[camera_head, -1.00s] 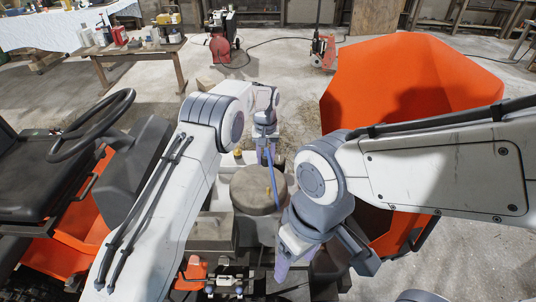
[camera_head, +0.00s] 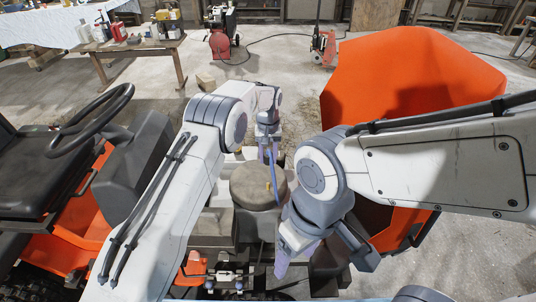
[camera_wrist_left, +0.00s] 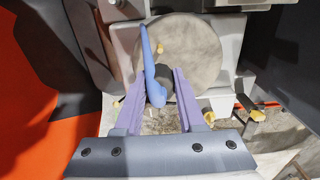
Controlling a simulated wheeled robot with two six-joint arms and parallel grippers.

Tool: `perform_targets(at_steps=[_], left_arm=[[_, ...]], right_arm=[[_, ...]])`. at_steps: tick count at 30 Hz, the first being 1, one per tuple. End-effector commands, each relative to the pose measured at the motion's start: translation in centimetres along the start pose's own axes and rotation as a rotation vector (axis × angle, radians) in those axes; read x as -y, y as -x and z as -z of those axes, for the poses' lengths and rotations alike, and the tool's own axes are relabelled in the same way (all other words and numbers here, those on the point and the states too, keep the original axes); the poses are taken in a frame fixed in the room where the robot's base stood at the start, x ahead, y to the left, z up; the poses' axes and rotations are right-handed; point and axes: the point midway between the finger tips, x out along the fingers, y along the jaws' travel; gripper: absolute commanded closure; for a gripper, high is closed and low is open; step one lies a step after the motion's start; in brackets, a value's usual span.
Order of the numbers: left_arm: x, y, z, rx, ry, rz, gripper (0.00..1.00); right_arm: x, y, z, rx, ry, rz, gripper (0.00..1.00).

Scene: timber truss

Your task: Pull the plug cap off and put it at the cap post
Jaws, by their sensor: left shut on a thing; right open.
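The blue plug cap (camera_wrist_left: 156,94), with a blue lead running up from it, lies between the two purple fingers of my left gripper (camera_wrist_left: 160,102). The fingers are shut on it, beside the round grey drum top (camera_wrist_left: 190,40). In the head view my left gripper (camera_head: 268,154) is at the far side of the drum top (camera_head: 256,187), and the blue lead (camera_head: 274,178) crosses over it. My right gripper (camera_head: 294,264) is open, low on the near right side of the machine. I cannot pick out the cap post for sure.
An orange hood (camera_head: 410,105) stands to the right of the arms. A steering wheel (camera_head: 75,117) and black seat (camera_head: 35,175) are at the left. Small yellow knobs (camera_wrist_left: 209,116) sit near the drum.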

Motion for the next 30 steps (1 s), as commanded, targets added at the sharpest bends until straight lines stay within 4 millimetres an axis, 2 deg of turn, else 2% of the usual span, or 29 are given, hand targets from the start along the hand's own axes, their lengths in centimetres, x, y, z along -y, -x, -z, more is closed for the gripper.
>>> perform_targets(at_steps=[3, 21, 30], left_arm=[[0.0, -1.6, 0.0, 0.001, 0.000, 0.000, 1.00], [0.0, -7.6, 0.0, 0.000, 0.000, 0.000, 1.00], [0.0, -9.4, 0.0, -0.001, 0.000, 0.000, 1.00]], right_arm=[[-0.1, -0.9, -0.1, 0.000, 0.000, 0.000, 0.32], [-0.3, -4.3, -0.2, 0.000, 0.000, 0.000, 0.32], [-0.4, -5.3, -0.3, 0.000, 0.000, 0.000, 0.32]])
